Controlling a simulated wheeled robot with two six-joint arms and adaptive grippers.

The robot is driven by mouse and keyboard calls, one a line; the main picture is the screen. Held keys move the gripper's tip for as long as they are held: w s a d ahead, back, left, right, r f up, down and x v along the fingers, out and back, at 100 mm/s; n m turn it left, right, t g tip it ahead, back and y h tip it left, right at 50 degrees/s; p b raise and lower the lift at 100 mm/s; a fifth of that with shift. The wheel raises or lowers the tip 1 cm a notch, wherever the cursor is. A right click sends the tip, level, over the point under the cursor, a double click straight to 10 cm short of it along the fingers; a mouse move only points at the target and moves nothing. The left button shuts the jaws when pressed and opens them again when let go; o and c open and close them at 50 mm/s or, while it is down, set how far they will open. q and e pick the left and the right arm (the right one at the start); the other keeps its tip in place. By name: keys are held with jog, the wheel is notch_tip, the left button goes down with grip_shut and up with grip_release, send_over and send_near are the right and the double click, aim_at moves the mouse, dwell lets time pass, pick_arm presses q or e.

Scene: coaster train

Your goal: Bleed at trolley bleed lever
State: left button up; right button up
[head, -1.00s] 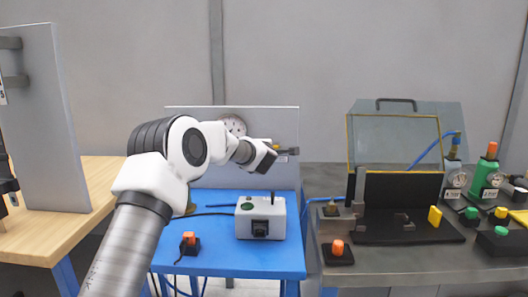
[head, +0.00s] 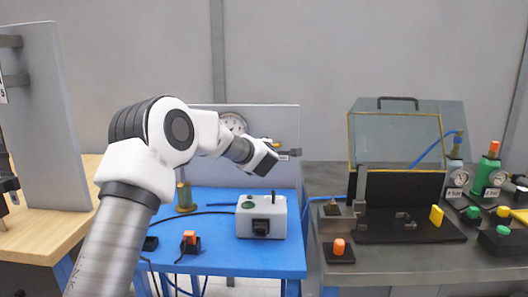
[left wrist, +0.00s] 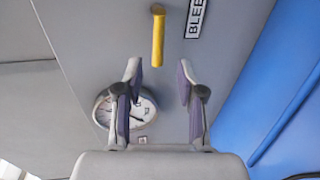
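The bleed lever is a yellow bar (left wrist: 158,36) on the grey upright panel (head: 200,170), beside a white label (left wrist: 197,17) reading "BLEE", cut off by the frame edge. My left gripper (left wrist: 158,72) is open and empty in the left wrist view. Its two fingers point toward the lever, which shows just beyond the fingertips and roughly in line with the gap; no contact shows. In the head view my left arm reaches across to the panel, and the wrist hides most of the lever area. My right gripper is not in view.
A round gauge (head: 235,121) sits on the panel; it also shows beside the left finger (left wrist: 132,108). A dark bench with fixtures and green cylinders (head: 484,178) stands to the right.

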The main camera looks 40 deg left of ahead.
pick_arm(q)
jog(key=v, duration=0.8)
jog(key=shift+s, duration=0.15)
jog(key=shift+d, duration=0.1)
